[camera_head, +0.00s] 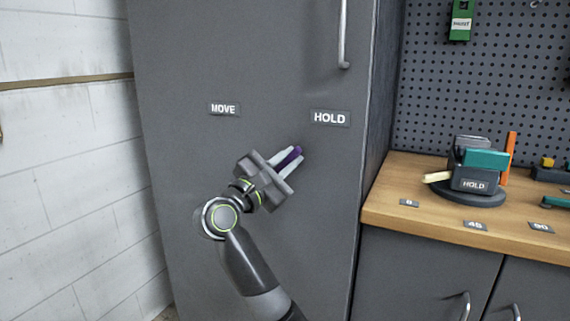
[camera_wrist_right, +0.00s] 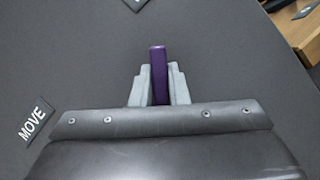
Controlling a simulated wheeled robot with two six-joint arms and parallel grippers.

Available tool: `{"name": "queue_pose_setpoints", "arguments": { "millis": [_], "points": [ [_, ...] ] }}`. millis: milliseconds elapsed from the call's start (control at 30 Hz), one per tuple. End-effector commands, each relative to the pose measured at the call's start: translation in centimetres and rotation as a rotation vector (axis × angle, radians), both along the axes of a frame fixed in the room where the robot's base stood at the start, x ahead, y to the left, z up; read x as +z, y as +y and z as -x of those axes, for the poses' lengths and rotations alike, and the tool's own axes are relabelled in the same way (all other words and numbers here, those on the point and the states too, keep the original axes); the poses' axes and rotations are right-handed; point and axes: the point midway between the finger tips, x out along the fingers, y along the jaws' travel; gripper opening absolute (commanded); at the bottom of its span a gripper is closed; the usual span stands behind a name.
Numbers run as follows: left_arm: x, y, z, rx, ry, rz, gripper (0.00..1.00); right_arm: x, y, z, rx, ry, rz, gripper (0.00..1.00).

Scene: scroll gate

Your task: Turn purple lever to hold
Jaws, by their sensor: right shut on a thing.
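The purple lever (camera_head: 289,158) is on the front of a tall grey cabinet and tilts up to the right, below the HOLD label (camera_head: 330,118). My right gripper (camera_head: 284,157) is shut on it, with a pale finger on each side. In the right wrist view the purple lever (camera_wrist_right: 158,76) stands between the two fingers of my right gripper (camera_wrist_right: 159,87), and its end sticks out past them. The MOVE label (camera_head: 223,109) is up and to the left of the lever; it also shows in the right wrist view (camera_wrist_right: 33,123). The lever's pivot is hidden. My left gripper is not in view.
The tall grey cabinet (camera_head: 240,60) has a vertical handle (camera_head: 343,35) at upper right. A wooden worktop (camera_head: 400,185) to the right bears a round-based device (camera_head: 470,195) with a HOLD plate. A white block wall (camera_head: 65,180) is at left.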

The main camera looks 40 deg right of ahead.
Motion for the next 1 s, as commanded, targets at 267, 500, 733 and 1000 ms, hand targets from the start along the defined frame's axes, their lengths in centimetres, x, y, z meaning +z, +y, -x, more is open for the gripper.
{"name": "queue_pose_setpoints", "arguments": {
  "millis": [267, 500, 733, 1000],
  "points": [
    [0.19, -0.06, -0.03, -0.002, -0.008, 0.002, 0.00, -0.12, -0.05, 0.11, -0.001, -0.015, -0.008, 0.00],
    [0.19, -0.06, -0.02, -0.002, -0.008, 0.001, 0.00, -0.15, -0.04, 0.12, -0.001, -0.016, -0.009, 0.18],
    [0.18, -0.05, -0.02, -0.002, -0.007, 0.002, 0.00, -0.11, -0.04, 0.09, 0.000, -0.014, -0.007, 0.36],
    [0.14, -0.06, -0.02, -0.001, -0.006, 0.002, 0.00, -0.22, 0.28, 0.09, 0.001, -0.012, -0.007, 0.36]
  ]
}}
